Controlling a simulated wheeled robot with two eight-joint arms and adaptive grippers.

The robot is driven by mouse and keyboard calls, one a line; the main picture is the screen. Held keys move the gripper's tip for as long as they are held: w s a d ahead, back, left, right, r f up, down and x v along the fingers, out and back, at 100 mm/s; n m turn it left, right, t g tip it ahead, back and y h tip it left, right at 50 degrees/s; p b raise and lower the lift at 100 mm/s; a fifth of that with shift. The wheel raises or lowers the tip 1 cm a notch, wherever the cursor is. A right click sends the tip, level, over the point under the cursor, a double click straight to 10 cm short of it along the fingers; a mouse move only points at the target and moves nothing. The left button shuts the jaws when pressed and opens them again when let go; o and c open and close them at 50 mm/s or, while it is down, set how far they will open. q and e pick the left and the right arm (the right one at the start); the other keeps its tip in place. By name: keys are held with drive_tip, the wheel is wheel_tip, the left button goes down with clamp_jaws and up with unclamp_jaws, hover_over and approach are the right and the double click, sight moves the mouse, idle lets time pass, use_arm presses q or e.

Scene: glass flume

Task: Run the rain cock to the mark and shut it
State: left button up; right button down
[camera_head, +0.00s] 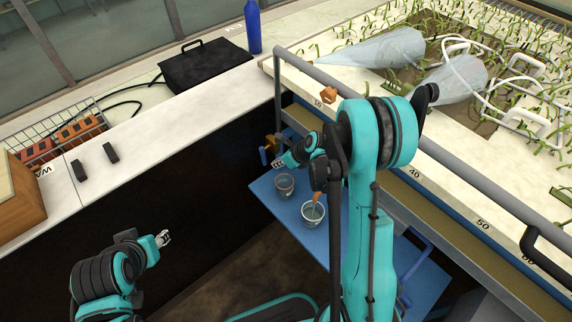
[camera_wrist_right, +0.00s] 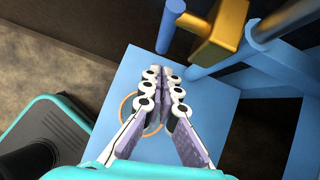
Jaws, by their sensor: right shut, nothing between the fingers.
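A brass-coloured cock with a blue lever (camera_head: 266,152) is on the side of the flume; its brass body (camera_wrist_right: 220,35) and blue cylindrical part (camera_wrist_right: 172,18) also show in the wrist view. My right gripper (camera_head: 278,163) is shut and empty, just below and right of the cock; in the wrist view its fingertips (camera_wrist_right: 165,72) are apart from the brass body. Two clear cups, one at left (camera_head: 284,183) and one nearer (camera_head: 313,217), stand on the blue shelf (camera_head: 268,196). No mark can be made out. My left gripper (camera_head: 163,239) is well away at lower left; its opening is unclear.
A black case (camera_head: 205,65), a blue bottle (camera_head: 253,27) and a wire basket (camera_head: 65,135) are on the left counter.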

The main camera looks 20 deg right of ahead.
sight(266, 161)
drive_tip(key=shift+w+a+f+b, duration=0.15)
drive_tip(key=shift+w+a, duration=0.25)
drive_tip(key=shift+w, duration=0.2)
drive_tip(key=shift+w+a+r+b, duration=0.15)
drive_tip(key=shift+w+a, duration=0.25)
drive_tip(key=shift+w, duration=0.2)
drive_tip(key=shift+f, duration=0.1)
drive_tip(key=shift+w+a+f+b, duration=0.2)
drive_tip(key=shift+w+f+b, duration=0.25)
drive_tip(key=shift+b, duration=0.25)
drive_tip(key=shift+r, duration=0.25)
